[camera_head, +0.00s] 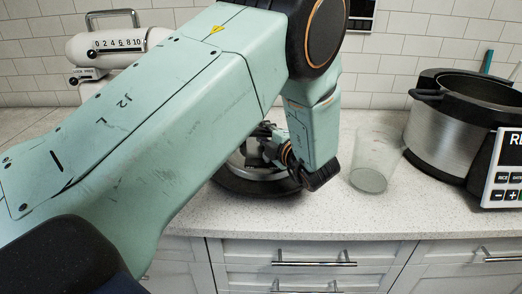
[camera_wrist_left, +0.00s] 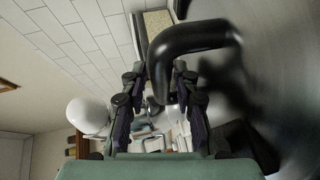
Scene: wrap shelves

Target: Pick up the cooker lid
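The cooker lid (camera_head: 262,187) lies on the counter in the head view, with a dark rim and a metallic top, partly hidden by my left arm. In the left wrist view its grey metal surface (camera_wrist_left: 285,55) fills the right side, and its black loop handle (camera_wrist_left: 200,36) arches at the top centre. My left gripper (camera_head: 266,142) is at the lid, largely hidden behind my arm. In the left wrist view the left gripper (camera_wrist_left: 160,88) has its fingers apart, with one leg of the handle between or just beyond the fingertips. Contact cannot be told. My right gripper is not in view.
A clear glass (camera_head: 375,165) stands right of the lid, close to my left wrist. A silver and black cooker (camera_head: 440,135) stands farther right. A white appliance with a dial (camera_head: 115,45) is at the back left. The counter front (camera_head: 330,222) is clear.

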